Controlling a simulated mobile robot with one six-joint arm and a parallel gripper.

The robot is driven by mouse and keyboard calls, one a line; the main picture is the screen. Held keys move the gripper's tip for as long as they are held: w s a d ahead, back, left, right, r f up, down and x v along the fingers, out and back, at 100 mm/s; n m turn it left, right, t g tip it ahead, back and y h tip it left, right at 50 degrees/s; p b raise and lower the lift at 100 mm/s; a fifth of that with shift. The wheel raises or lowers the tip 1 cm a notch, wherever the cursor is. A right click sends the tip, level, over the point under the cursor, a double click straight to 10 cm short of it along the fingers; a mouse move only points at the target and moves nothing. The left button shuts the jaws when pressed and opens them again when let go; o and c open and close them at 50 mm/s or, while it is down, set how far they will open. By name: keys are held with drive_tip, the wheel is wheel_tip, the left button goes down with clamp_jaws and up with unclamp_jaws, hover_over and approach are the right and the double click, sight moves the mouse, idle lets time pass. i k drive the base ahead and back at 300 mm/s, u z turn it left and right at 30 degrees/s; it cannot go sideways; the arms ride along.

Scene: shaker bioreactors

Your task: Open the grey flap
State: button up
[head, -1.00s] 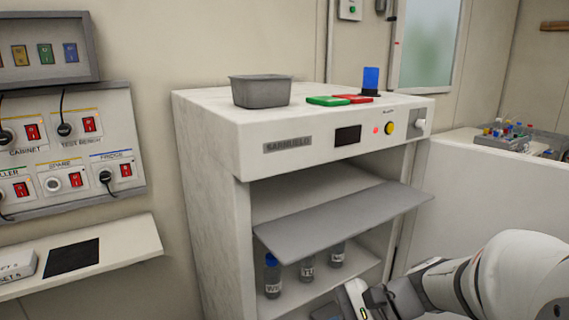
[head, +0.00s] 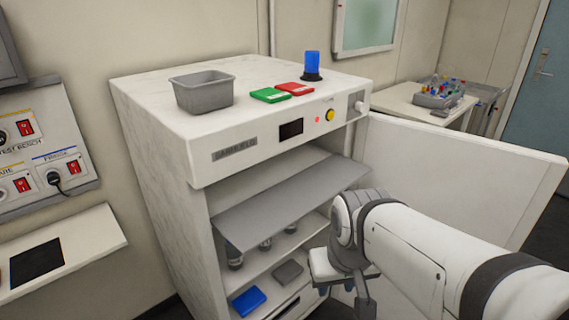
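The grey flap (head: 285,203) is a flat panel across the front opening of the white cabinet (head: 155,140). It sticks out from the opening at a slant, and the shelf space below it is visible. The white door (head: 465,185) stands swung out to the right. My gripper (head: 345,288) is below the right end of the flap, in front of the lower shelf. No contact with the flap can be seen. My arm hides part of the gripper, and its finger opening is unclear.
Bottles (head: 234,255) stand under the flap. A blue box (head: 248,301) and a grey box (head: 287,273) lie on the lower shelf. A wall shelf (head: 90,240) juts out left.

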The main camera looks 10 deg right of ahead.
sight(247, 225)
drive_tip(key=z, duration=0.9)
drive_tip(key=k, duration=1.3)
drive_tip(key=u, duration=0.75)
drive_tip(key=i, duration=1.5)
